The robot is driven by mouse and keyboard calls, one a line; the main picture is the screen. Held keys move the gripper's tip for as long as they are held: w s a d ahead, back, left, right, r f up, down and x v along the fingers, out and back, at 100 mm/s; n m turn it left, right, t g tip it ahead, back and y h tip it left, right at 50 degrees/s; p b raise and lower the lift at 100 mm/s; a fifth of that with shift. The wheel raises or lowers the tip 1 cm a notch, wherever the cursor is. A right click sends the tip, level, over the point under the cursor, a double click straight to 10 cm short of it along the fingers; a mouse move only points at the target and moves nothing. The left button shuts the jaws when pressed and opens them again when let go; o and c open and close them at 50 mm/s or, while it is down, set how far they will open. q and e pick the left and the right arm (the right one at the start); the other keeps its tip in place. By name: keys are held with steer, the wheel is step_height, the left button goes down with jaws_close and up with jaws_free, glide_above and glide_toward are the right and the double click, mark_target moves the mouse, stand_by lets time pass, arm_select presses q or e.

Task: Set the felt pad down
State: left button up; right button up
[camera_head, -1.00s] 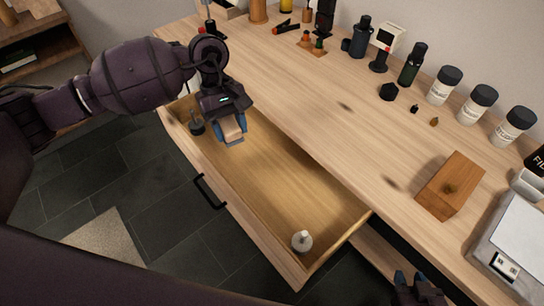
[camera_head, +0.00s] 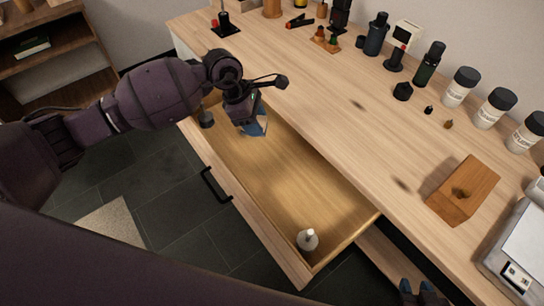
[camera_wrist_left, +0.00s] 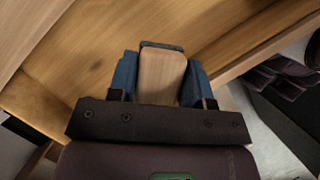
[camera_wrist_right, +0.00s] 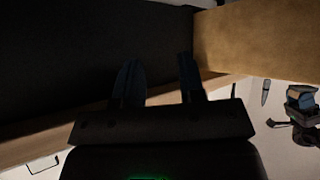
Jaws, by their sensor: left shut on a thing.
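My left gripper (camera_head: 258,124) is shut on a pale wooden block with a dark grey strip at its far end, the felt pad (camera_wrist_left: 161,75) as far as I can tell. In the left wrist view the block sits between the two blue fingers. In the head view the gripper hangs over the far part of the open drawer (camera_head: 270,205) and hides most of the block. I cannot tell whether the block touches the drawer floor. My right gripper (camera_wrist_right: 160,80) is open and empty; in the head view it shows at the bottom edge (camera_head: 420,292), below the table.
A white-topped piece (camera_head: 308,240) stands in the drawer's near end, and a dark piece (camera_head: 206,118) in its far end. The drawer's middle is clear.

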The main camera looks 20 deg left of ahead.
arm_select(q)
steer(key=b, duration=0.3)
glide_above(264, 170)
steer(key=a, duration=0.1)
steer(key=f, duration=1.4)
steer(key=shift+s+a, duration=0.1)
steer(key=shift+a, duration=0.1)
steer(key=shift+f, duration=0.6)
step_height(264, 170, down, 4)
steer(key=shift+r+b, duration=0.1)
steer(key=shift+b, duration=0.25)
steer(key=shift+r, duration=0.1)
steer(key=o, duration=1)
steer(key=shift+c, duration=0.2)
